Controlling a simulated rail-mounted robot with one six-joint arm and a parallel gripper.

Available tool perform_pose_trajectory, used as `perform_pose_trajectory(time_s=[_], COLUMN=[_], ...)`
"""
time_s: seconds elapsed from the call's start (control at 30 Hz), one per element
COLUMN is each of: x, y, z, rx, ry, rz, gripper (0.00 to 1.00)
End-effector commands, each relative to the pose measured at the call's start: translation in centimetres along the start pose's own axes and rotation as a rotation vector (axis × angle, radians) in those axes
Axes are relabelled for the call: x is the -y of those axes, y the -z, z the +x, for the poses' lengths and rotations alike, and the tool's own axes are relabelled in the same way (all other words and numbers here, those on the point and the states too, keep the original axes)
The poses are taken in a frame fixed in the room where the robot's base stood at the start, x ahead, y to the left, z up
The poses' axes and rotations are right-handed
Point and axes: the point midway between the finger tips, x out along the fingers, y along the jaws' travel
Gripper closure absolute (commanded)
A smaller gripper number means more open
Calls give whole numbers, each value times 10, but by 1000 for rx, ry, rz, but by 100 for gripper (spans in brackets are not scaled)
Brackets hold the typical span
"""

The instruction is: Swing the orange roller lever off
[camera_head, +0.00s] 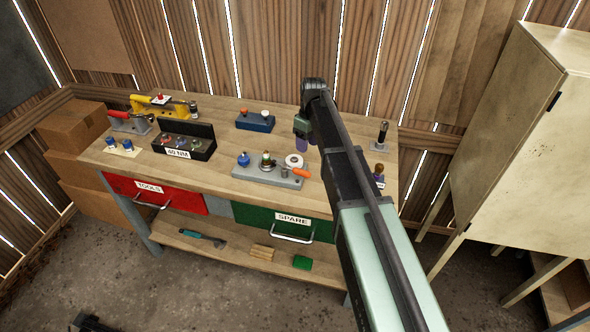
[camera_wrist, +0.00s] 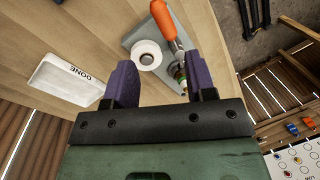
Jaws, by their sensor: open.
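The orange roller lever (camera_head: 301,173) sits at the right end of a grey block (camera_head: 262,178) on the workbench. In the wrist view the orange lever (camera_wrist: 163,20) points up and away from my gripper, with a metal part running down towards the right finger. A white round part (camera_wrist: 147,53) is beside it, and a small green and brass fitting is partly hidden by the right finger. My gripper (camera_head: 307,141) is above the bench, behind the block. Its purple fingers are open in the wrist view (camera_wrist: 158,82), with nothing gripped between them.
A white tray marked DONE (camera_wrist: 70,80) lies left of my gripper in the wrist view. A blue block (camera_head: 255,122), a black 40 NM holder (camera_head: 184,150) and a yellow tool (camera_head: 160,101) stand on the bench. A pale cabinet (camera_head: 520,140) stands right. Bare wood lies between the items.

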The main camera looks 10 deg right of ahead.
Motion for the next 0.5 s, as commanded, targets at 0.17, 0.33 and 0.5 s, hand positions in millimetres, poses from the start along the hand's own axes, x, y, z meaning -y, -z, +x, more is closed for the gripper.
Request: perform_pose_trajectory(time_s=[0.17, 0.33, 0.5], x=[-2, -1, -1], y=[6, 5, 5], z=[-1, 3, 29], rx=[11, 11, 11], ry=[34, 33, 33], rz=[-258, -274, -273], gripper=[49, 49, 49])
